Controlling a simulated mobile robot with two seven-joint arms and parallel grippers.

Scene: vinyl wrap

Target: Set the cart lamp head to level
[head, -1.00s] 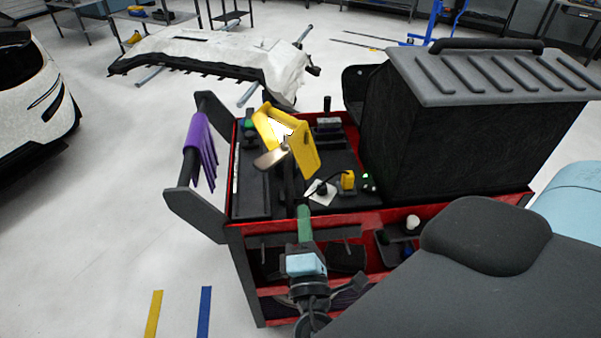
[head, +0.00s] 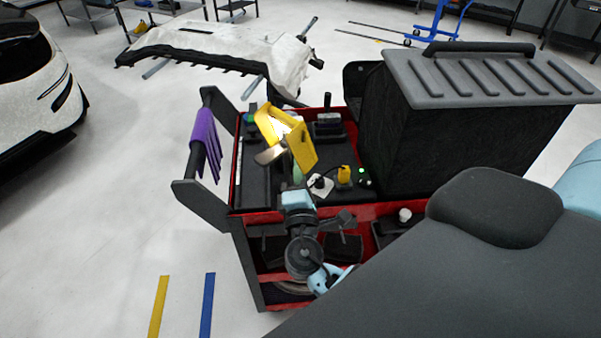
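The yellow lamp head (head: 287,136) stands over the tool cart (head: 325,213), tilted, its upper side sloping down to the right. A pale plate (head: 270,154) shows just below it on the left. One of my arms, black and light blue, reaches up in front of the cart, seemingly from the lower right; I take it as my right. Its light-blue wrist part is just below the lamp head. The fingers are not clear, and I cannot tell whether they touch the lamp. My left gripper is not seen.
A small yellow item (head: 344,174) lies on the cart top. A white car (head: 42,85) stands left; floor between is free.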

